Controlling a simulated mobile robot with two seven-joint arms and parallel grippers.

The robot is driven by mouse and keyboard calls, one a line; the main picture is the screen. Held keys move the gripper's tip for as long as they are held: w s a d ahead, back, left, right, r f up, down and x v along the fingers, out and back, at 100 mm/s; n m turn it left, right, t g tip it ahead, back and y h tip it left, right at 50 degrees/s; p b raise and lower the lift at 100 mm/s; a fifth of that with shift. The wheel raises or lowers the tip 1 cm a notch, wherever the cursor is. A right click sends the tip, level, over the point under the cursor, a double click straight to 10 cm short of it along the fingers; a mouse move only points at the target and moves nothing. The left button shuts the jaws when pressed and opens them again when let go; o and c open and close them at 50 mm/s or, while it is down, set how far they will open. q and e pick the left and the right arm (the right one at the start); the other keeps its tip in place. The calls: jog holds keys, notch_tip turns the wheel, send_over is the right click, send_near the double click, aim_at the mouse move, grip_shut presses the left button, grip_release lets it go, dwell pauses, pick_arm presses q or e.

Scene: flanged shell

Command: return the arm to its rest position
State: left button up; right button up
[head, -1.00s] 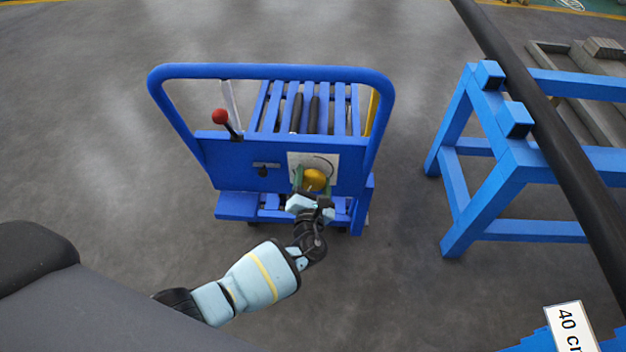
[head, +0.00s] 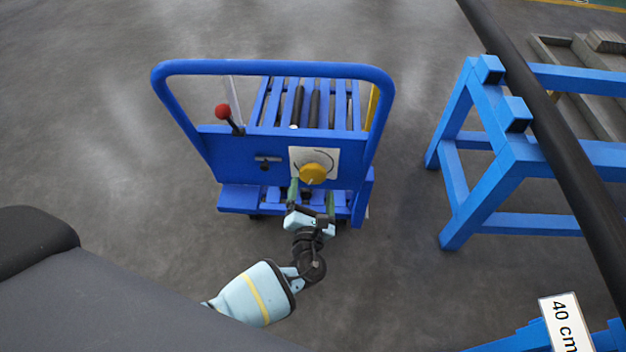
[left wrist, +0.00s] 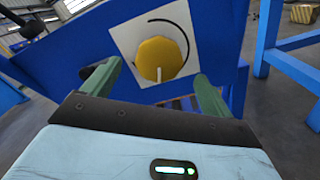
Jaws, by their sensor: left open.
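My left gripper (head: 311,196) is just in front of the blue cart's panel, a little below the yellow knob (head: 312,173). Its two green fingers are apart with nothing between them. In the left wrist view the fingers of my left gripper (left wrist: 156,92) point toward the panel, and the yellow knob (left wrist: 160,59) sits beyond them on a white plate with a black arc. A pale mark on the knob points down in that view. The gripper is clear of the knob. My right gripper is not in view.
The blue cart (head: 230,158) has a hoop handle, rollers and a red-tipped lever (head: 223,112). A blue trestle (head: 457,180) stands right, bearing a long black pipe (head: 545,120). Grey floor is open left of the cart.

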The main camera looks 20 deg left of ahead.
pick_arm(q)
jog(key=shift+v, duration=0.8)
jog(key=shift+f, duration=0.1)
